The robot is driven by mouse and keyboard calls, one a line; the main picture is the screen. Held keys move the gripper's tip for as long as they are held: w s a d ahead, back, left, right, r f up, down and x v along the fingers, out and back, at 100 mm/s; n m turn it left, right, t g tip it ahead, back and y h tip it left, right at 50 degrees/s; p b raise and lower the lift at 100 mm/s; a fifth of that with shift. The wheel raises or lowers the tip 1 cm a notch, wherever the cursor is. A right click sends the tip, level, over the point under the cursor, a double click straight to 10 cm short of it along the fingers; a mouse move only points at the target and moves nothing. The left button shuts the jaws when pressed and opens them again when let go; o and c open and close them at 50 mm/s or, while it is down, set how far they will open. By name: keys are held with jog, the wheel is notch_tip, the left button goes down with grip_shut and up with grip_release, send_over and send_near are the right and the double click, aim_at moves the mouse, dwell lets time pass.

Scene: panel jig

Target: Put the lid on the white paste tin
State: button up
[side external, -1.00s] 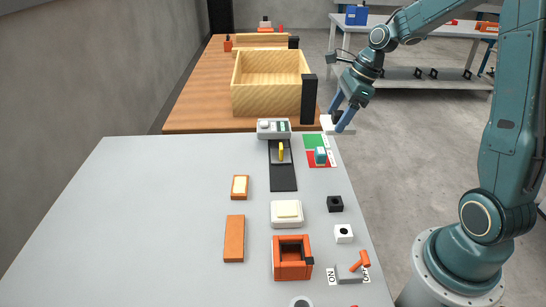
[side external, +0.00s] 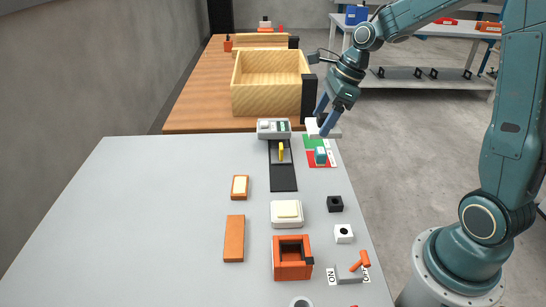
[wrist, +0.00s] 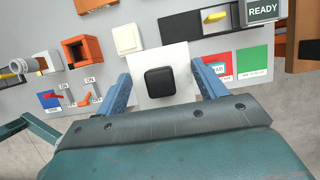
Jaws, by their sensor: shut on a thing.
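My gripper (side external: 324,116) is over the far right edge of the grey table, its two blue fingers pointing down. It is shut on a white square lid (side external: 322,132) with a black knob. In the wrist view the lid (wrist: 178,95) lies flat between the fingers (wrist: 162,84), its black knob (wrist: 160,80) facing the camera. A low white square container (side external: 278,220) with a cream top, seemingly the paste tin, stands mid-table; it also shows in the wrist view (wrist: 127,39). The lid is well apart from it, toward the far end.
An open orange box (side external: 278,270) stands just nearer than the white container. A white block (side external: 343,234) and a black block (side external: 335,204) are to its right. A teal-topped block (side external: 320,156) sits on the red patch near the gripper. The table's left half is clear.

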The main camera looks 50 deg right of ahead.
jog(key=a+r, duration=0.2)
jog(key=a, duration=1.1)
jog(key=shift+s+a+r, duration=0.15)
jog(key=shift+s+r, duration=0.05)
send_over(282, 208)
jog(key=f, duration=1)
jog(key=s+d+f, duration=0.1)
jog(key=f, duration=0.5)
jog(key=shift+f, duration=0.1)
jog(key=shift+f, duration=1.9)
jog(key=shift+f, duration=0.1)
jog(key=o, duration=1)
jog(key=shift+c, duration=0.2)
